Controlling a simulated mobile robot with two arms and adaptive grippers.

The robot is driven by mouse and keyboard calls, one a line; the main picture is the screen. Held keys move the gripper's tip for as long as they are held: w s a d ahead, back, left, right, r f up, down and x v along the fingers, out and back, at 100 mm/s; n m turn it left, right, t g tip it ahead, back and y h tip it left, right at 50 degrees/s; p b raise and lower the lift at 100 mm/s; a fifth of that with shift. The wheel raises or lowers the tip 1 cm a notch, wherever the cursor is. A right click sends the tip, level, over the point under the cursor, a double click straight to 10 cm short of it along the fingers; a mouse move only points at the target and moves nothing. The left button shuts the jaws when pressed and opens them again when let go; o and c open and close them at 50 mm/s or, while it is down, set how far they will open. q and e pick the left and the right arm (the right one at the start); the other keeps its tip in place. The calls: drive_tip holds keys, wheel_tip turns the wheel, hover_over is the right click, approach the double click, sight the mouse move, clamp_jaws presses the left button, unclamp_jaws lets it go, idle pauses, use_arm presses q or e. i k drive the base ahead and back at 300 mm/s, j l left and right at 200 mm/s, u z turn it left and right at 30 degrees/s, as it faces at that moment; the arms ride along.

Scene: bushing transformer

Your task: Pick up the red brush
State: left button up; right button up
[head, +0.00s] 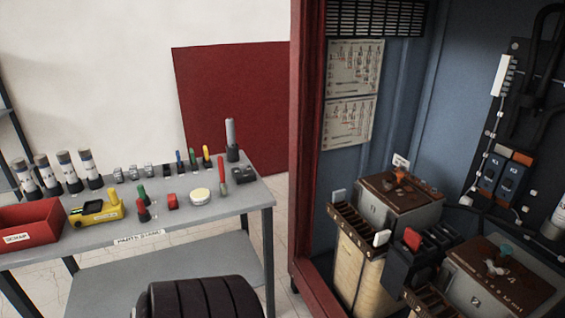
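A slim upright item with a red handle (221,167), which looks like the red brush, stands near the right end of the grey parts table. Neither of my grippers shows in the head view.
The parts table (200,220) also holds a red bin (28,224), a yellow tool (97,209), several bottles and a round white tin (200,196). An open red-framed cabinet (306,150) with transformer parts stands close to the table's right.

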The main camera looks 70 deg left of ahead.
sight(220, 160)
drive_tip(key=k+u, duration=0.1)
drive_tip(key=u, duration=2.4)
